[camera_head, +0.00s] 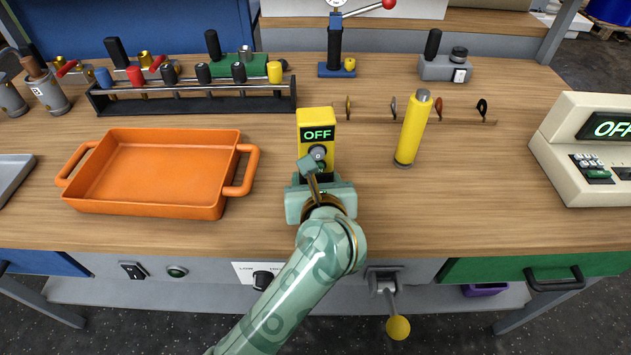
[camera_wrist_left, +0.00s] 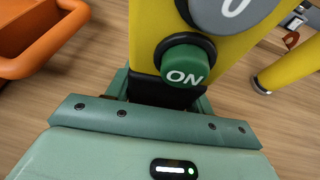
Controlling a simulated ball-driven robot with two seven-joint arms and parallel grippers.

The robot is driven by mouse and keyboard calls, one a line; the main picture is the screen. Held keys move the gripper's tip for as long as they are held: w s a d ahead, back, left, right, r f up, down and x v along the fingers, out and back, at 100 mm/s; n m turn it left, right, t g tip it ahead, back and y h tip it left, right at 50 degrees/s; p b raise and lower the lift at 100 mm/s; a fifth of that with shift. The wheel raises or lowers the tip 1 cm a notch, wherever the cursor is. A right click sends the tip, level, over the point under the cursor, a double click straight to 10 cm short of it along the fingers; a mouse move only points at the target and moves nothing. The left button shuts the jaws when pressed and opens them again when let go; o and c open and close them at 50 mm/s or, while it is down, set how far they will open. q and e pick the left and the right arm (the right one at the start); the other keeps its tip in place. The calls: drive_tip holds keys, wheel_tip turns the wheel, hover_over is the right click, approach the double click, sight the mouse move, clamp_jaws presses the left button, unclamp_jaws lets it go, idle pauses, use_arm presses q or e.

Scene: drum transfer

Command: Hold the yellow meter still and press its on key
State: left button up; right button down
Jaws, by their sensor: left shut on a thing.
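The yellow meter (camera_head: 318,134) stands upright on the wooden bench, its display reading OFF. In the left wrist view the yellow meter (camera_wrist_left: 145,35) fills the top middle, with a grey round knob (camera_wrist_left: 235,10) above its green ON key (camera_wrist_left: 185,66). My left gripper (camera_head: 319,186) is shut on the lower part of the meter; its jaws also show in the left wrist view (camera_wrist_left: 162,96), below the ON key. The key stands out from the face and nothing touches it there. My right gripper is not in view.
An orange tray (camera_head: 160,205) lies left of the meter. A yellow cylinder (camera_head: 413,130) stands to the right, before a low rail with hooks (camera_head: 460,121). A black rack of colored handles (camera_head: 190,104) stands behind the tray. A beige device (camera_head: 560,150) reading OFF stands far right.

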use_arm(q)
drive_tip(key=shift+f, duration=0.35)
idle(0.6)
drive_tip(key=shift+s+f, duration=0.15)
drive_tip(key=shift+f, duration=0.2)
idle(3.0)
